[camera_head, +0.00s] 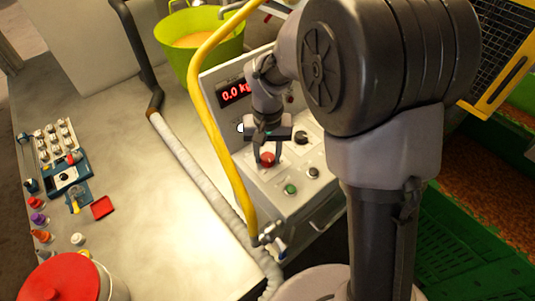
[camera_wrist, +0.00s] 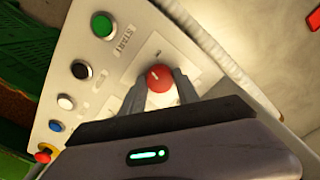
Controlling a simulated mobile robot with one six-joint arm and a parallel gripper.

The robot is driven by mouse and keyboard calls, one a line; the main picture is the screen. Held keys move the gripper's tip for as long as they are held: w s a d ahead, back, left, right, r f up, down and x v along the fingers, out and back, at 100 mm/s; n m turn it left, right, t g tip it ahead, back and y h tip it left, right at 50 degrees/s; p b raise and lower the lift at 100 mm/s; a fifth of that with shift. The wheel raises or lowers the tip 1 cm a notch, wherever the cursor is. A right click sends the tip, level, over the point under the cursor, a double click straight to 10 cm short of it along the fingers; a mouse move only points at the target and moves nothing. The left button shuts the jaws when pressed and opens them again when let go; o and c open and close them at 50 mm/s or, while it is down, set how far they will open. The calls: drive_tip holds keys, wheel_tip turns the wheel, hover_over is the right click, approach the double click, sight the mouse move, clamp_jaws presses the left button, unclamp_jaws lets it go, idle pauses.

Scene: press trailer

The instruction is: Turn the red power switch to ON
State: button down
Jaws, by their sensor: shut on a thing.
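The red power switch (camera_wrist: 159,78) is a round red knob with a small white mark, on the pale control panel (camera_wrist: 95,95). In the head view the red switch (camera_head: 267,159) sits below my gripper (camera_head: 267,150), which reaches down to it. In the wrist view my gripper (camera_wrist: 160,88) has its two grey fingers on either side of the knob, closed on it. The fingers and gripper body hide part of the panel around the switch. The ON and OFF lettering cannot be read.
A green START button (camera_wrist: 102,25) and dark knobs (camera_wrist: 81,69) are close by. A display reading 0.0 kg (camera_head: 236,92) is behind. A yellow hose (camera_head: 208,105) runs left of the panel. A green bucket (camera_head: 200,45) stands behind. Small items and a red-lidded pail (camera_head: 62,280) are left.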

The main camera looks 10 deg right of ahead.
sight(268, 157)
drive_tip(key=m+b, duration=0.1)
drive_tip(key=m, duration=0.4)
drive_tip(key=shift+m, duration=0.3)
idle(0.4)
drive_tip(key=c, duration=0.9)
unclamp_jaws()
wheel_tip(268, 157, up, 18)
drive_tip(key=p, duration=0.5)
drive_tip(key=shift+f, duration=0.25)
